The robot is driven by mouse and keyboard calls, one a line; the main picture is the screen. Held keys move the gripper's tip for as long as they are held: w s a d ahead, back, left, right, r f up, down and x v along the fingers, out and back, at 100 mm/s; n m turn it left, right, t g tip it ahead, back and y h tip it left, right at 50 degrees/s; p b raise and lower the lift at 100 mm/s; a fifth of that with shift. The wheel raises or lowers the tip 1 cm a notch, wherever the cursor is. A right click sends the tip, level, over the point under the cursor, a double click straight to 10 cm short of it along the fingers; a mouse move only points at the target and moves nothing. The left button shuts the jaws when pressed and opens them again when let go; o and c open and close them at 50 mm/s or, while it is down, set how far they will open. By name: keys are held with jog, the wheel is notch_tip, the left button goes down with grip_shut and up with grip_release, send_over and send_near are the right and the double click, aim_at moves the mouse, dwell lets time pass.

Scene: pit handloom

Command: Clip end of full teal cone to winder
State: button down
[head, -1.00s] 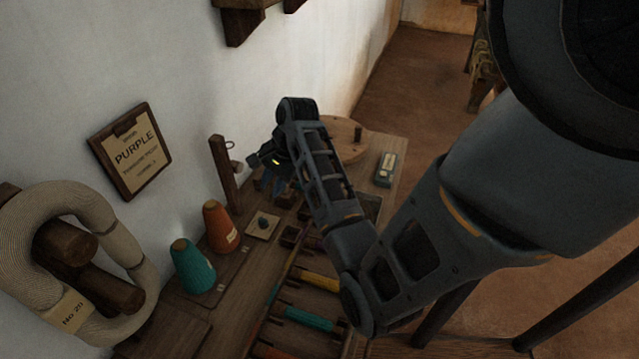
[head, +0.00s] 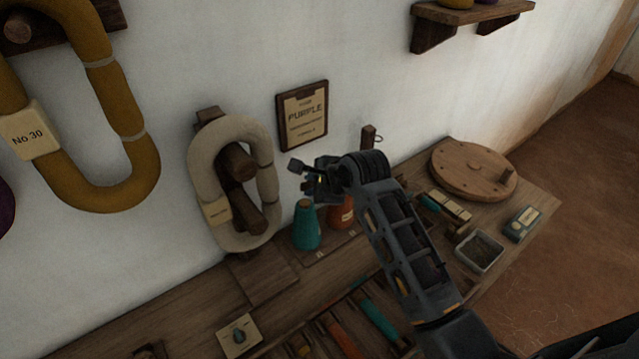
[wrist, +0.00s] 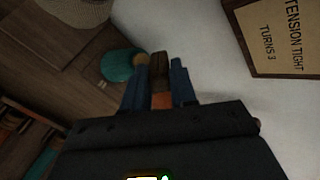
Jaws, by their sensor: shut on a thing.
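My gripper (head: 303,175) is raised in front of the wall, seen just above the teal cone (head: 306,228). In the wrist view its blue fingers (wrist: 157,84) are shut on a small piece, brown (wrist: 160,66) at the far end and orange nearer; what it is I cannot tell. The teal cone stands upright on the bench and also shows just beyond the fingers in the wrist view (wrist: 118,64). No thread from it can be made out. A round wooden wheel with a peg (head: 470,168), perhaps the winder, lies at the bench's right end.
An orange cone (head: 341,217) stands right of the teal one, close under my gripper. A wooden post (head: 368,138) rises behind my arm. A pale hank (head: 200,160) hangs left of a wall sign (head: 302,115). Bobbins and a grey tray (head: 480,250) occupy the bench.

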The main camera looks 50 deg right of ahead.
jog(key=shift+f+b, duration=1.95)
jog(key=shift+f, duration=0.35)
jog(key=shift+s+f, duration=0.1)
jog(key=shift+r+p, duration=2.35)
jog(key=shift+r, duration=0.3)
